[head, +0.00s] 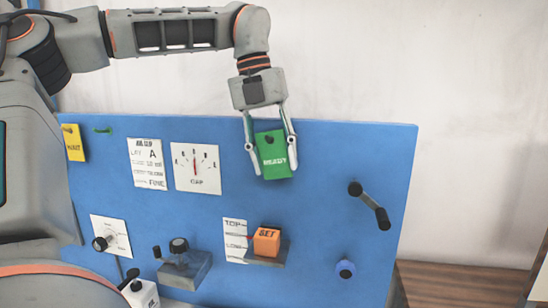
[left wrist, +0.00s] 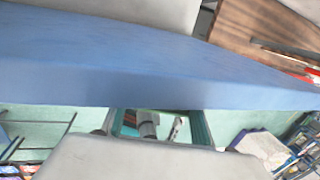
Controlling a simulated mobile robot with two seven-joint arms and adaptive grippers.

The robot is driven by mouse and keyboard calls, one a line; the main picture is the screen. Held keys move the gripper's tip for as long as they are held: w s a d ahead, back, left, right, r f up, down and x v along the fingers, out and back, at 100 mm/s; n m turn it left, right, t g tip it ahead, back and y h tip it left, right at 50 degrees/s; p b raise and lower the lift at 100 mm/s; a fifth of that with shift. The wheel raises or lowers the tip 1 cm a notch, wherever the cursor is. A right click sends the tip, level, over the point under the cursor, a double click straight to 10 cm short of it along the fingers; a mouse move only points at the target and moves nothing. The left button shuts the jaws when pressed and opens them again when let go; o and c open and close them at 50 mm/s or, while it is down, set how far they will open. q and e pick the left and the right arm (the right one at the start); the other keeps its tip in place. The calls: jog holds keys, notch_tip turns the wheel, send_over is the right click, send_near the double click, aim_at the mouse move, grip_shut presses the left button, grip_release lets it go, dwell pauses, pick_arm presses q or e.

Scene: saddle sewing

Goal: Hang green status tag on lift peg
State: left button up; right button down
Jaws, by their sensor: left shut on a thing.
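My left gripper (head: 273,168) comes down from above and is shut on the tag, one finger on each side. A dark round spot shows near the tag's top; I cannot tell whether it is a hole or a peg in it. No label marks which peg is the lift peg. The tag is not seen in the left wrist view. My right gripper is not in view.
The left wrist view shows the board's edge (left wrist: 150,65). The board's upper right is clear.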

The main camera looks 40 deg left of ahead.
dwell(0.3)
pick_arm(q)
jog(key=o, duration=1)
jog(key=v, duration=1.2)
